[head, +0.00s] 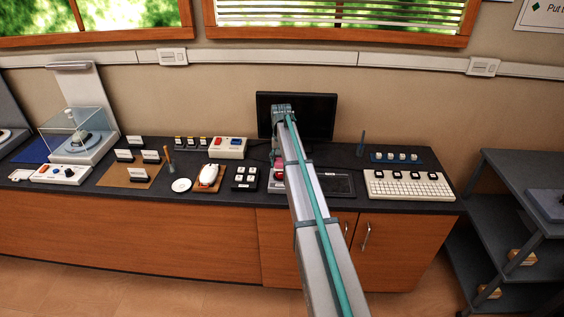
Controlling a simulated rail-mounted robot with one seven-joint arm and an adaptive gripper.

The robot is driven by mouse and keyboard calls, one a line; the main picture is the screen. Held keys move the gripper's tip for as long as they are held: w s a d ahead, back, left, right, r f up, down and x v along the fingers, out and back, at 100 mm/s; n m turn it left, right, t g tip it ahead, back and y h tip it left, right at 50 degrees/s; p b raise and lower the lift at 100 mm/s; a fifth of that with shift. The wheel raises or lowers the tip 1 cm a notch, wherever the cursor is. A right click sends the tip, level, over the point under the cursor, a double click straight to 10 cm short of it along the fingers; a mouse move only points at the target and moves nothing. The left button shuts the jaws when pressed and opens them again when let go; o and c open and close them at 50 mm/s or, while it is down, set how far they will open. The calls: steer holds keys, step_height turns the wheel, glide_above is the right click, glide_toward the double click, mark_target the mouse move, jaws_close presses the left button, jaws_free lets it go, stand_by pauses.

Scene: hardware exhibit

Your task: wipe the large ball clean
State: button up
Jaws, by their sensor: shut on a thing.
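A small device (276,187) with a red, rounded part (279,164) stands on the counter in the head view. My arm covers its right side, so I cannot tell whether the red part is the large ball. My arm reaches up from the bottom right, and its far end is in front of the dark monitor (316,103). My gripper cannot be made out; it is hidden behind the arm. No wiping cloth shows.
The dark counter (225,191) holds a white rounded device (209,175) on an orange base, a black pad with white keys (245,178), a white keyboard (409,186) and a dark tablet (336,184). A clear case (77,130) stands left. Grey shelves (520,178) stand right.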

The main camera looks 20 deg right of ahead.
steer(key=s, duration=0.1)
steer(key=s+a, duration=0.1)
steer(key=s, duration=0.1)
steer(key=shift+s+a, duration=0.1)
steer(key=shift+a, duration=0.2)
steer(key=r+p, duration=0.1)
steer(key=r, duration=0.3)
steer(key=shift+w+r+p, duration=0.15)
steer(key=shift+w+p, duration=0.05)
steer(key=shift+p, duration=0.2)
steer(key=shift+r+p, duration=1.2)
steer(key=shift+r, duration=1.15)
